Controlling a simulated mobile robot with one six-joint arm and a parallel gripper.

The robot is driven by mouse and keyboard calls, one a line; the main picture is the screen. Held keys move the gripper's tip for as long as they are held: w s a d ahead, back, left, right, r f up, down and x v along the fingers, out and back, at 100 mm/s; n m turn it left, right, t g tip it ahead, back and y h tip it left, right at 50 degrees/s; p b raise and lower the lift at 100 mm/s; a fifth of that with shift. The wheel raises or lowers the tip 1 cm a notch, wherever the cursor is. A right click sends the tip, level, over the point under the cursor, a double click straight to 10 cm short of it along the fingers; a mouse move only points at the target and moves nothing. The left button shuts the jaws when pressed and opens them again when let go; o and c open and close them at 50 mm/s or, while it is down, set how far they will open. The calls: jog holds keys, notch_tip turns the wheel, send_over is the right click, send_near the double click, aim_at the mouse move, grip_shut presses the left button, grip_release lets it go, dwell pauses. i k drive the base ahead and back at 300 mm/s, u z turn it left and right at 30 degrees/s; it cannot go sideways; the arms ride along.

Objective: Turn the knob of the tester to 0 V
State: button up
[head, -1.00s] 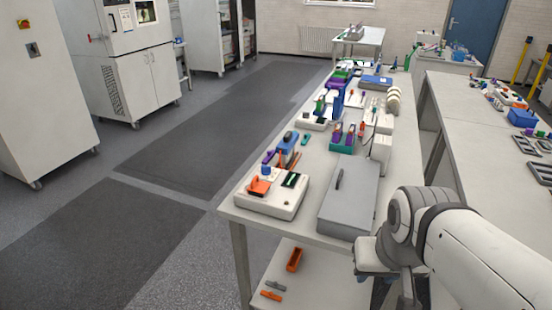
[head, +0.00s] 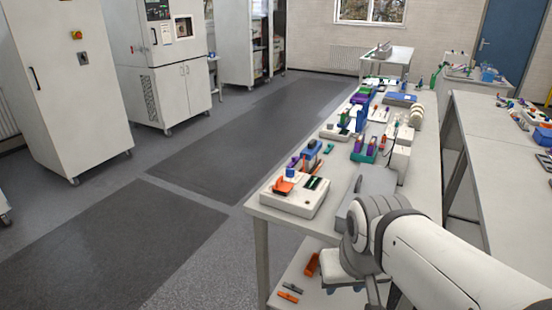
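A white box-shaped device (head: 306,203) with an orange piece and dark green slots on top stands at the near left corner of the long bench. My white arm enters from the lower right and covers part of the bench's near end.
The long bench (head: 262,208) carries a grey flat-lidded box (head: 372,183), partly behind my arm, and many small coloured parts. Another bench (head: 490,135) stands to the right. Tall white cabinets (head: 66,90) line the left. The floor aisle (head: 225,150) between is clear.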

aim_at(290, 172)
jog(key=i, duration=1)
jog(key=u, duration=0.05)
